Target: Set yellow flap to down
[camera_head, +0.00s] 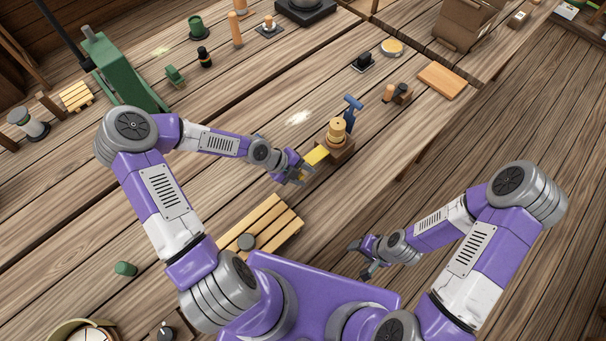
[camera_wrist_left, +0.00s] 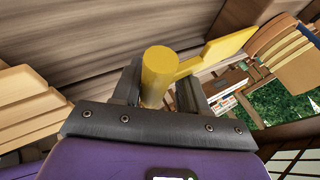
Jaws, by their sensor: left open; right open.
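The yellow flap (camera_head: 316,156) juts out from a small wooden block (camera_head: 337,148) toward the lower left; its exact tilt is hard to judge. A round wooden piece (camera_head: 337,130) sits on the block. My left gripper (camera_head: 299,170) is at the flap's outer end. In the left wrist view the flap's flat part (camera_wrist_left: 222,55) shows at upper right, joined by a thin bar to a yellow cylinder (camera_wrist_left: 159,70). The cylinder lies between the open left fingers, covering part of them; contact cannot be told. My right gripper (camera_head: 369,258) is open and empty, away from the block.
A blue hammer-like tool (camera_head: 352,110) stands just behind the block. Small dark stands (camera_head: 403,94) are to the right. The tabletop left of the block is mostly clear.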

